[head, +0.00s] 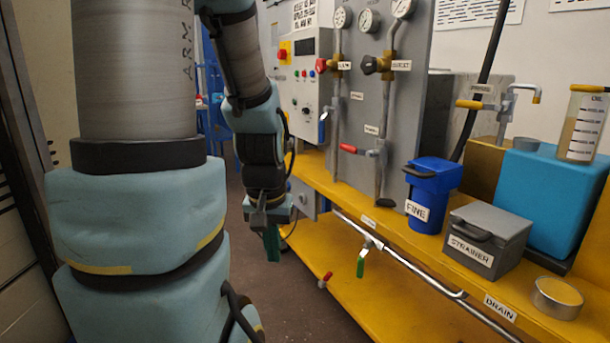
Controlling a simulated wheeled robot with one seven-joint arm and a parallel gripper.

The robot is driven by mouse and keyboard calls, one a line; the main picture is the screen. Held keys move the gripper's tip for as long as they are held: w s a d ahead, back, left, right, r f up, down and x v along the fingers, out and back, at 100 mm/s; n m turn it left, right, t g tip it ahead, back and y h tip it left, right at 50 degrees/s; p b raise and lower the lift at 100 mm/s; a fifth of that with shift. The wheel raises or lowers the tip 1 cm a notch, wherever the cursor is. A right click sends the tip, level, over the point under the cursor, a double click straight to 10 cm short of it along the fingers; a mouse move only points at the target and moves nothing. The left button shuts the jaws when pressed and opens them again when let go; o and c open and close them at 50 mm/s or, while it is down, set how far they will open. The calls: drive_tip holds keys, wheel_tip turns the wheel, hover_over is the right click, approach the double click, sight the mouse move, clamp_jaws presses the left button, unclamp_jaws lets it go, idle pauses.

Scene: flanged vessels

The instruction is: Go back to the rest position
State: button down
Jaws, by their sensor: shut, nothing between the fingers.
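My gripper (272,243) hangs at the end of my arm, left of the yellow bench, pointing down over the dark floor. Its fingers look dark green and close together, with nothing seen between them. It is apart from the bench and the valves in this view. Part of the gripper is small and dark, so its fingertips are hard to make out.
The yellow bench (375,222) runs along the right. On it stand a blue FINE container (430,190), a grey STRAINER box (487,240) and a DRAIN dish (557,297). A gauge panel (415,110) rises behind. A green-handled valve (361,262) hangs at the bench front.

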wheel_tip(320, 180, up, 15)
drive_tip(key=p, duration=1.5)
drive_tip(key=shift+s+a, duration=0.25)
drive_tip(key=shift+a, duration=0.05)
drive_tip(key=c, duration=1.6)
unclamp_jaws()
